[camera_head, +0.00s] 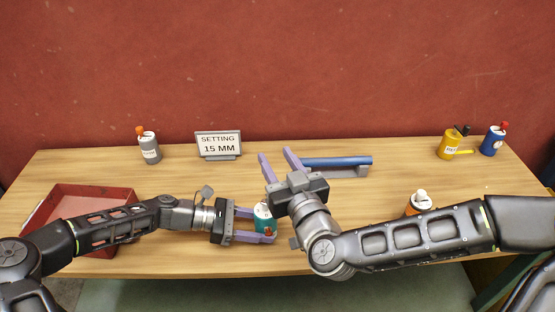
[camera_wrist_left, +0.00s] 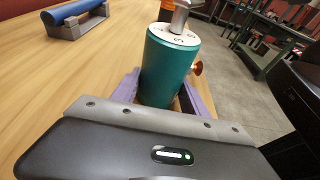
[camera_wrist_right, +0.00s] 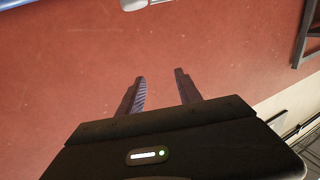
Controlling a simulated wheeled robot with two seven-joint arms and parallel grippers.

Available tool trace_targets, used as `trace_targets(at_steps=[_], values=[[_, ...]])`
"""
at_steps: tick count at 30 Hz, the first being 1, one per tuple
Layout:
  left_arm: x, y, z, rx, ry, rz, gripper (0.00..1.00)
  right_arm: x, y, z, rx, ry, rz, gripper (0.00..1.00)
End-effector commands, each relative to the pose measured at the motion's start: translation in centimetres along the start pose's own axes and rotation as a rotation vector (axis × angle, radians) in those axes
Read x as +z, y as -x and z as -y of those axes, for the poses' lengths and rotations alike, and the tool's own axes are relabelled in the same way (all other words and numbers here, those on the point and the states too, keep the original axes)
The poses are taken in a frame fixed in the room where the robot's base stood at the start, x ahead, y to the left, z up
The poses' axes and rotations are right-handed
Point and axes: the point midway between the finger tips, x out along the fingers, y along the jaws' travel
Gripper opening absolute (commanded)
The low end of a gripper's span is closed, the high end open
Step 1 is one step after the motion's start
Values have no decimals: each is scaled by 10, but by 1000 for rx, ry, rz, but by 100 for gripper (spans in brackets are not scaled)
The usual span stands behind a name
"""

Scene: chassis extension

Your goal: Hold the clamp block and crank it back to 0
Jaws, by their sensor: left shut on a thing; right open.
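A teal cylindrical block (camera_wrist_left: 170,65), apparently the clamp block, has a white marked dial top, a grey metal stem and an orange-red knob at its side. In the head view the block (camera_head: 263,213) is upright near the table's front middle. My left gripper (camera_head: 268,227) is shut on it from the left, one finger on each side. The dial reading is too small to tell. My right gripper (camera_head: 277,153) is open and empty, above and behind the block, pointing toward the back wall. In the right wrist view nothing is between its fingers (camera_wrist_right: 160,75).
A sign (camera_head: 218,144) reads "SETTING 15 MM". A blue bar on a grey cradle (camera_head: 337,163) lies behind my right gripper. A red tray (camera_head: 95,192) is at left. A grey can (camera_head: 149,150), yellow can (camera_head: 449,145) and blue can (camera_head: 492,142) stand at the back.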

Motion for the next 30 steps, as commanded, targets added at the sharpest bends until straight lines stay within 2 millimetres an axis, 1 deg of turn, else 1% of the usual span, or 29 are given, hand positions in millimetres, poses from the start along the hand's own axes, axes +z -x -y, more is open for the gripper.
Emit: trace_targets(at_steps=[8,11,14,16,21,24,27,30], values=[[0,0,0,0,0,1,29,0,0,-1,2,-1,0,41],[0,0,0,0,0,1,29,7,-1,-8,17,0,13,41],[0,0,0,0,0,1,29,17,-8,-30,58,10,26,41],[0,0,0,0,0,1,29,17,-16,-50,83,44,0,41],[0,0,0,0,0,1,29,0,-36,-94,97,133,-141,41],[0,0,0,0,0,1,29,-12,-42,-115,69,171,-245,41],[0,0,0,0,0,1,29,-21,-42,-130,3,206,-344,41],[0,0,0,0,0,1,29,-23,-38,-136,-97,237,-418,41]])
